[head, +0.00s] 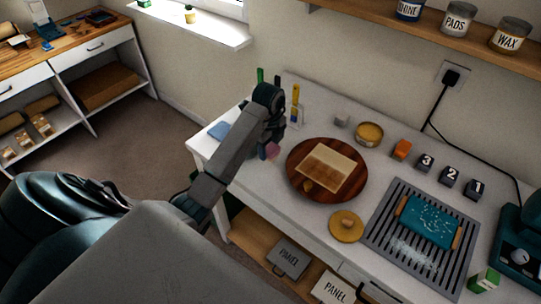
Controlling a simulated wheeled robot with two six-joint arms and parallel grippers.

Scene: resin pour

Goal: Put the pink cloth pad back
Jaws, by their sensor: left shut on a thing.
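The left gripper points down and is shut on the pad; the wrist hides part of the jaws. I cannot tell whether the pad touches the table. A blue cloth (219,130) lies flat at the table's left end. My right gripper is not in view.
Right of the gripper is a round wooden board (295,184) with a pale panel (332,169). Brushes (295,103) stand behind. Farther right are a yellow tin (369,132), an orange block (402,149), numbered blocks (449,175) and a slatted rack (381,235) holding a teal tray (428,222).

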